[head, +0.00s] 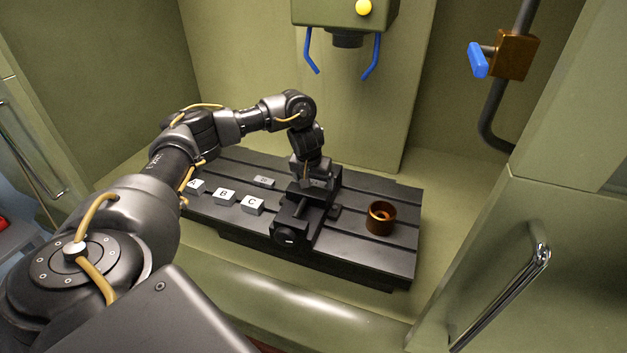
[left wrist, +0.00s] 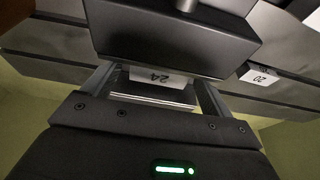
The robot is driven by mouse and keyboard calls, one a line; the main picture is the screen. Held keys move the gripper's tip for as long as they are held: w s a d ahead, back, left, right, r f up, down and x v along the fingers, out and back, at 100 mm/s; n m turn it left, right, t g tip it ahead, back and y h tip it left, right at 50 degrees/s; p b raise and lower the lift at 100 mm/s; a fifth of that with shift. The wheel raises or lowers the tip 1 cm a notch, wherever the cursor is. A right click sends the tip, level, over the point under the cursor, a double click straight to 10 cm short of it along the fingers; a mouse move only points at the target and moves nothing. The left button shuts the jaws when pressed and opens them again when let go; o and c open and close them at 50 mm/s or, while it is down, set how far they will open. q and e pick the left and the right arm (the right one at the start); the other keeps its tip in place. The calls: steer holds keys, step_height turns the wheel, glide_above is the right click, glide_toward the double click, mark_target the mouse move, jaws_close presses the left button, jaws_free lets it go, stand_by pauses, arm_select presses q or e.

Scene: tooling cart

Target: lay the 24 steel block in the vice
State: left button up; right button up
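The steel block marked 24 (left wrist: 155,82) shows in the left wrist view between the two fingers of my left gripper (left wrist: 155,92), which appear shut on its sides. In the head view my left gripper (head: 314,178) points down over the black vice (head: 297,213). In the left wrist view a dark vice jaw (left wrist: 170,40) stands right beside the block and hides part of it. The block appears to be at the vice's jaw opening; I cannot tell whether it touches the vice floor. My right gripper is not in view.
Blocks or pads marked A (head: 194,186), B (head: 225,196) and C (head: 252,205) lie left of the vice on the slotted table (head: 350,256). Another block, marked 20 (left wrist: 258,76), lies behind them. A copper-coloured cup (head: 381,217) stands to the right. A machine head (head: 345,15) with blue handles hangs above.

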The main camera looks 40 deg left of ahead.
arm_select(q)
steer(key=shift+r, duration=0.15)
steer(key=shift+r, duration=0.35)
steer(key=p+v, duration=0.2)
steer(key=v, duration=0.9)
steer(key=shift+s+r, duration=0.2)
